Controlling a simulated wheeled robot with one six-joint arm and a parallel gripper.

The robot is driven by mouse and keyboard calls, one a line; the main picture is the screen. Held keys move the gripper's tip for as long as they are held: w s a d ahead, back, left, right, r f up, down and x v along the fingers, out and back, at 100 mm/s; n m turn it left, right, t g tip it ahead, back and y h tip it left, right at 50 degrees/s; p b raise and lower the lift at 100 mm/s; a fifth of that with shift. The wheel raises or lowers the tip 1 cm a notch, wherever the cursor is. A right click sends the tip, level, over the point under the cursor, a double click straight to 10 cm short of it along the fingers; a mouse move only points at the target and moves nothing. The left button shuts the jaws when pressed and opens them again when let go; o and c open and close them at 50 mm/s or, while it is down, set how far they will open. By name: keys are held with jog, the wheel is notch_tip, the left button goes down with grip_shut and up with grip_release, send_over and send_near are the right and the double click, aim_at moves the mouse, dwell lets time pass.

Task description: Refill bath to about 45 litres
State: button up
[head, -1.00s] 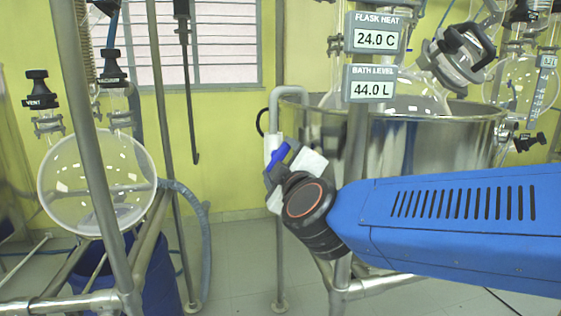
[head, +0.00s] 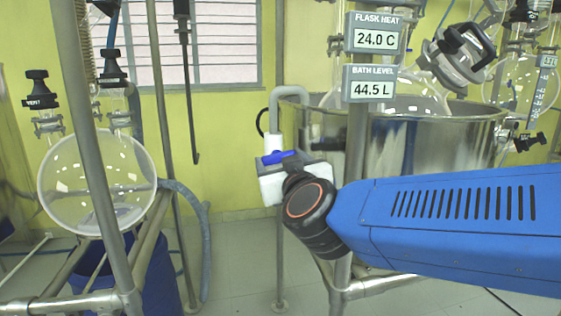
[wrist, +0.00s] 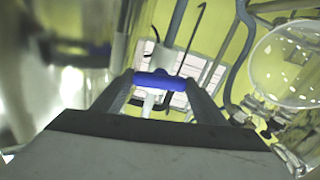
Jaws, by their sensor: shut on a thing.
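The steel bath (head: 435,140) stands at the right in the head view, with a glass flask (head: 400,100) in it. The bath level display (head: 369,84) reads 44.5 L. A grey fill pipe (head: 277,110) bends over the bath's left rim. My gripper (head: 272,160) is at this pipe, shut on the blue valve handle (head: 279,157), which lies nearly level. In the wrist view the blue handle (wrist: 160,79) sits between my two fingers. The water inside the bath is hidden by its wall.
The flask heat display (head: 375,33) reads 24.0 C. A round glass vessel (head: 97,180) hangs in a metal frame at the left, above a blue bin (head: 155,275). A frame post (head: 355,150) stands just right of my gripper.

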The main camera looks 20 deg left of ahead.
jog(key=shift+m, duration=0.9)
jog(key=shift+f, duration=0.1)
jog(key=o, duration=1.1)
jog(key=shift+c, duration=0.2)
jog(key=shift+s, duration=0.15)
jog(key=v, duration=1.7)
jog(key=shift+s, duration=0.1)
